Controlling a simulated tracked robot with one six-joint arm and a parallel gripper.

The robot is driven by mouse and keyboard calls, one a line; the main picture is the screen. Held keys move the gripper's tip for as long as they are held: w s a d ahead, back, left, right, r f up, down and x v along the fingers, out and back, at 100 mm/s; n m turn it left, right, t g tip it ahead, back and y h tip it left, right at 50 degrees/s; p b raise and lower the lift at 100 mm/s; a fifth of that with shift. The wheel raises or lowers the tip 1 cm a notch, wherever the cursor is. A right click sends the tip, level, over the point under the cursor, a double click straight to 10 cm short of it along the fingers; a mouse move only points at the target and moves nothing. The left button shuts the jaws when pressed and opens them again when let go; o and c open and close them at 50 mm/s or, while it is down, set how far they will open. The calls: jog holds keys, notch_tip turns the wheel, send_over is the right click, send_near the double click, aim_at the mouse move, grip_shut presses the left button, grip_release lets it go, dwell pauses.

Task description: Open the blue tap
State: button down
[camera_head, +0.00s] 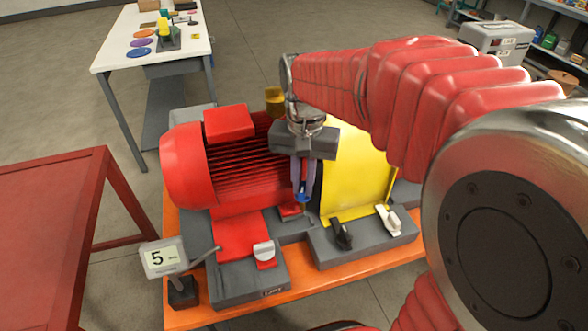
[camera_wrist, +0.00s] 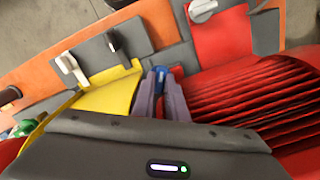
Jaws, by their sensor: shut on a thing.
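The blue tap (camera_head: 304,196) sits low between the red motor and the yellow guard. Only a small part of it shows below my fingers in the head view. My gripper (camera_head: 302,190) points down, with its two grey-purple fingers closed around the tap. In the wrist view the blue tap (camera_wrist: 160,72) shows between the tips of my gripper (camera_wrist: 161,80). How far the tap is turned is hidden by the fingers.
The red motor (camera_head: 228,165) stands close on the left and the yellow guard (camera_head: 352,170) close on the right. A black tap (camera_head: 341,234), a white tap (camera_head: 389,219) and a grey-white handle (camera_head: 264,252) stand in front.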

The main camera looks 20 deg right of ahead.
aim_at(303, 186)
jog(key=n, duration=0.6)
dwell(0.7)
jog(key=c, duration=2)
grip_release()
jog(key=shift+c, duration=0.2)
notch_tip(303, 186, up, 14)
jog(key=shift+w+f, duration=0.1)
jog(key=shift+w, duration=0.05)
